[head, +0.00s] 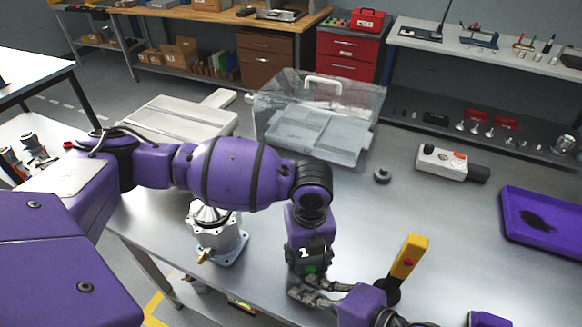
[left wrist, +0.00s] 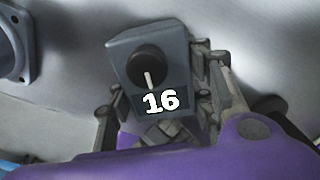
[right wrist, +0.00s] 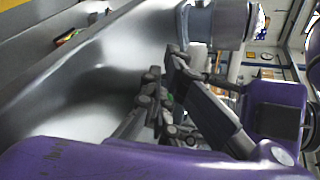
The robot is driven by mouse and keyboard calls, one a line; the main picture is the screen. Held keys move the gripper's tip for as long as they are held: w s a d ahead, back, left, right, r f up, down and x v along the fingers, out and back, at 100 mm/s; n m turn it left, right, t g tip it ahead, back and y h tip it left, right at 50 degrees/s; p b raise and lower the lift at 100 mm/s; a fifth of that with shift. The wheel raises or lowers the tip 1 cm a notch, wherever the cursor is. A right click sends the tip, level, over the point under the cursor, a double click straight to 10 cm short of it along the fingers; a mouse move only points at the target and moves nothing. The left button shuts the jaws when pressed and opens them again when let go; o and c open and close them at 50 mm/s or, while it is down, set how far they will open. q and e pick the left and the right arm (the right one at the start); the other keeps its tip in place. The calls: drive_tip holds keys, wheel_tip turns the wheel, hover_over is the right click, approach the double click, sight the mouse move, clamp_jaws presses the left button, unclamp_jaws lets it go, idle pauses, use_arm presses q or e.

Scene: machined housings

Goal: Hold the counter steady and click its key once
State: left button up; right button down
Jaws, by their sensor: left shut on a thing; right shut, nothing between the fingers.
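The counter (left wrist: 178,62) is a grey-blue box with a black round knob (left wrist: 150,68) and a display reading 16 in the left wrist view. My left gripper (head: 308,262) reaches down from above and is shut on the counter, one finger on each side. In the head view the counter is mostly hidden; a white 1 and a small green spot show there. My right gripper (head: 305,293) is shut and empty, its fingertips close below the left gripper.
A metal housing with a flange (head: 220,240) stands left of my left gripper. A yellow piece on a black base (head: 408,258) is to the right. A clear bin (head: 318,120), grey-white device (head: 442,162) and purple tray (head: 545,238) stand farther off. The bench between them is mostly clear.

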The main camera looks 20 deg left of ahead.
use_arm(q)
drive_tip(key=shift+r, duration=0.1)
use_arm(e)
drive_tip(key=shift+w+a, duration=0.25)
drive_tip(key=shift+w, duration=0.15)
drive_tip(key=shift+s, duration=0.1)
idle(0.4)
drive_tip(key=shift+s+d, duration=0.55)
drive_tip(key=shift+s, duration=0.2)
drive_tip(key=shift+s+d, duration=0.7)
drive_tip(key=shift+s, duration=0.35)
drive_tip(key=shift+s+d, duration=0.65)
drive_tip(key=shift+s, duration=0.35)
use_arm(q)
drive_tip(key=o, duration=1.4)
